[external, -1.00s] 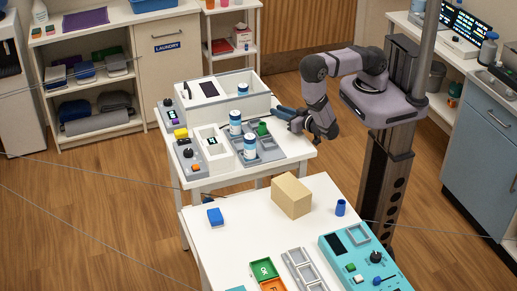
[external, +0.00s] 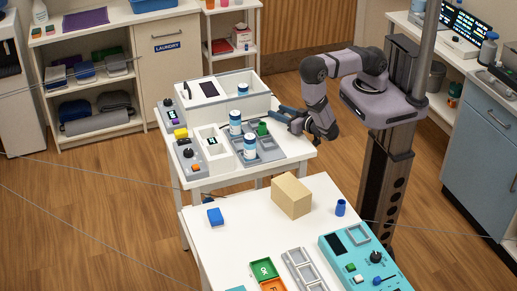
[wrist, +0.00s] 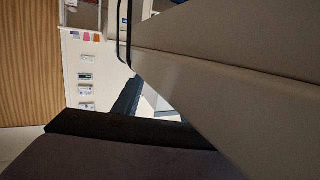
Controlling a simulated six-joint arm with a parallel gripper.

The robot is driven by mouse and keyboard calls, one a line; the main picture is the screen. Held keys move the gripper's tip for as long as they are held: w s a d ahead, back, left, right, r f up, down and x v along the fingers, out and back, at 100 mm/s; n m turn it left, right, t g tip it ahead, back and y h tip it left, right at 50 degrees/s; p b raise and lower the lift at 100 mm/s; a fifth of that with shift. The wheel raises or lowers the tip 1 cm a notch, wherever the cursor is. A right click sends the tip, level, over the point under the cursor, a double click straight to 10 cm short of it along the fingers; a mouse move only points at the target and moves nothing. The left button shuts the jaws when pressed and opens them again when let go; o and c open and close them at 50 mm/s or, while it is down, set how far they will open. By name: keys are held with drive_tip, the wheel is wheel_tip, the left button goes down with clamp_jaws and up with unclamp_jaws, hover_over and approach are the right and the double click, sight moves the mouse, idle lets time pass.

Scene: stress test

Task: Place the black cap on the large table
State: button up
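I cannot make out a black cap in either view. A white table (external: 240,240) stands in front, and another white table (external: 292,160) stands behind it; I cannot tell which is the large one. My gripper (external: 282,113) is at the right edge of the rear table, beside the grey tray, its fingers pointing left. They are too small to show a gap or a held thing. In the wrist view a dark ribbed part and a big grey-beige surface fill much of the picture, hiding the fingertips.
Blue-white bottles (external: 249,147), a grey tray (external: 270,151) and a white open box (external: 212,110) crowd the rear table.

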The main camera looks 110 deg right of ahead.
drive_tip(key=b+v, duration=0.3)
drive_tip(key=v, duration=0.9)
drive_tip(key=shift+r, duration=0.1)
drive_tip(key=shift+c, duration=1.1)
